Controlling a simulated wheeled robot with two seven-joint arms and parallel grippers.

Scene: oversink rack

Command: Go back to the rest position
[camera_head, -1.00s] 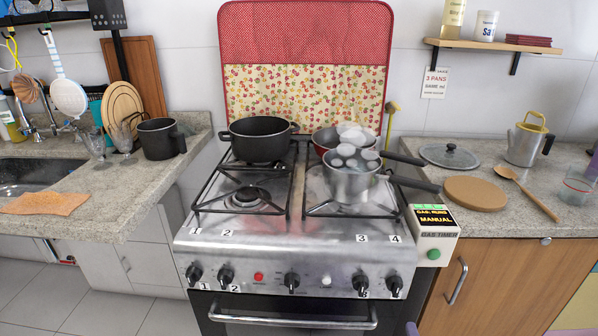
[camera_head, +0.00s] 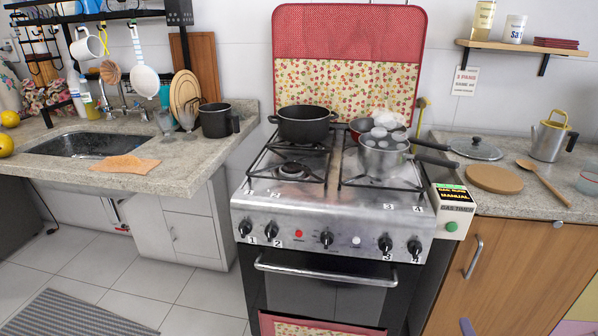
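A black two-handled pot (camera_head: 304,124) sits on the back left burner. A steel saucepan (camera_head: 383,161) with pale round pieces in it sits at the front right, its dark handle pointing right. A red pan (camera_head: 361,126) is partly hidden behind it, with white steam or haze above. The front left burner (camera_head: 292,169) is bare.
A left counter (camera_head: 190,178) holds the sink (camera_head: 85,145), an orange cloth (camera_head: 126,163) and a black saucepan (camera_head: 215,121). Tiled floor is open at lower left.

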